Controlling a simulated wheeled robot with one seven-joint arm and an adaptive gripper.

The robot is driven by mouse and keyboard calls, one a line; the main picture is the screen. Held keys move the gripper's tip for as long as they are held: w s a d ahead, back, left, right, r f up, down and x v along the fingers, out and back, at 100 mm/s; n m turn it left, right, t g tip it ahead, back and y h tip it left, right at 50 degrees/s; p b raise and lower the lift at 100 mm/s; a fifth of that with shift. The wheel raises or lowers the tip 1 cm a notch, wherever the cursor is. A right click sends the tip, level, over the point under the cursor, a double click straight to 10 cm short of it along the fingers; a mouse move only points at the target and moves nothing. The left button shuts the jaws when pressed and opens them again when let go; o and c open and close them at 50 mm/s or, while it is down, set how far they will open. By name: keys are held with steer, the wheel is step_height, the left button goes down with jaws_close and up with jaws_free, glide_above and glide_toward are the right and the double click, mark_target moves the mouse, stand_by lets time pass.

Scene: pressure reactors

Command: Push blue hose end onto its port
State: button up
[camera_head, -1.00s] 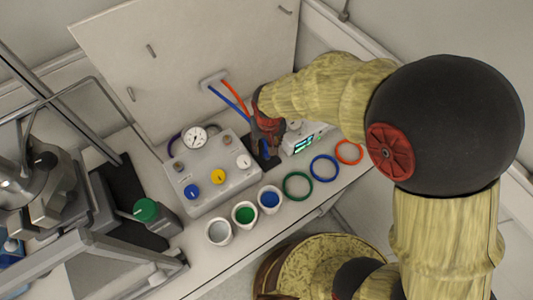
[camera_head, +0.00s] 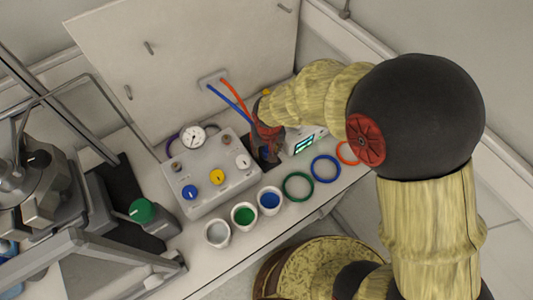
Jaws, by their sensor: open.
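The blue hose (camera_head: 228,101) and the orange hose (camera_head: 236,97) come out of a wall plate (camera_head: 212,81) on the white back panel. The blue hose runs down right toward my gripper (camera_head: 266,150), where its end is hidden. My gripper points down over a dark area between the grey control box and the small instrument with a lit display. Its fingers are open, small and partly dark in this view. The port is hidden by my gripper; I cannot tell whether the hose end touches it.
The grey control box (camera_head: 207,195) carries a gauge (camera_head: 193,136) and blue, yellow and white knobs. Cups with grey, green (camera_head: 244,215) and blue (camera_head: 269,199) contents stand in front. Green (camera_head: 298,187), blue (camera_head: 325,169) and orange rings lie at right. A metal reactor (camera_head: 40,185) stands at left.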

steer(key=shift+c, duration=0.7)
jaws_close()
steer(key=shift+r, duration=0.1)
steer(key=shift+r, duration=0.65)
steer(key=s+d+r+p, duration=0.1)
steer(key=s+r+p, duration=0.4)
steer(key=s+r, duration=0.6)
steer(key=shift+s+d+r, duration=0.25)
steer(key=shift+s+r, duration=0.05)
steer(key=shift+s, duration=1.15)
